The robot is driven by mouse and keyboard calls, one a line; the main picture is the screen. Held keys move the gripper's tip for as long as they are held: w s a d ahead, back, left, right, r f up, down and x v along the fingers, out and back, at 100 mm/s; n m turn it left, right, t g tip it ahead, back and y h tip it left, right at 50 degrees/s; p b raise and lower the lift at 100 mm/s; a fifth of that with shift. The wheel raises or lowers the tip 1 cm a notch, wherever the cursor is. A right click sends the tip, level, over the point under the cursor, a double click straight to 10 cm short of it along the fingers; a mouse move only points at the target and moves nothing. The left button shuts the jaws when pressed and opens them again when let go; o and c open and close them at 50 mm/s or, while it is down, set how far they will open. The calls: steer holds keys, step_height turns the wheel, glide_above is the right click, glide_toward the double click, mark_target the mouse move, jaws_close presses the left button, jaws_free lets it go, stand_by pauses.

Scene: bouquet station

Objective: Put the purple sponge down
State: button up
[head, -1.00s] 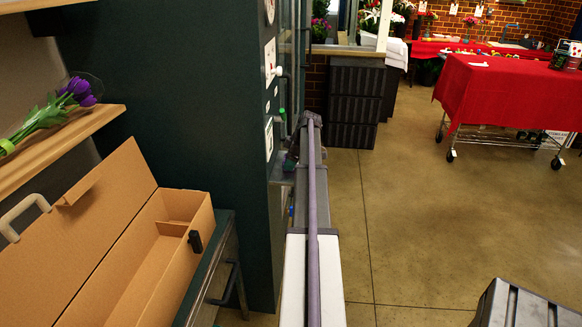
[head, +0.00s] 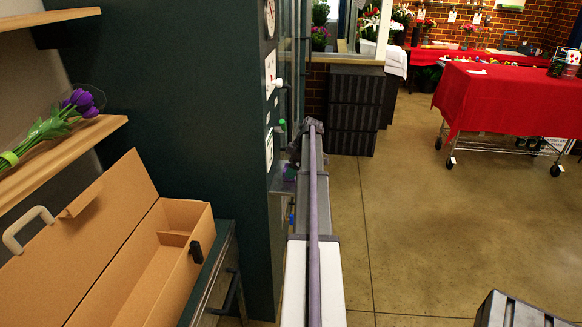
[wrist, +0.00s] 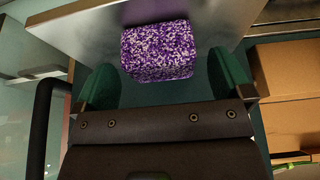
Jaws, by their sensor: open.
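The purple sponge (wrist: 158,50), speckled with white, shows in the wrist view at top centre. It appears to rest on a grey metal surface (wrist: 85,25). My gripper (wrist: 162,72) is open, with one green finger on each side of the sponge's near end. Gaps show between the fingers and the sponge, so it is not gripped. In the head view my arm runs away beside the dark green cabinet, and its far end is too small and covered to tell the jaws or the sponge clearly.
An open cardboard box (head: 130,270) stands at lower left, below a wooden shelf (head: 95,135) with purple tulips (head: 80,103). A dark green cabinet (head: 190,120) rises close left of my arm. A red-covered cart (head: 500,95) stands at right. The floor between is clear.

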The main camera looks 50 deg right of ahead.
steer(key=p+v, duration=0.8)
steer(key=v, duration=0.2)
steer(key=shift+r, duration=0.25)
steer(key=shift+s, duration=0.15)
steer(key=shift+f, duration=0.1)
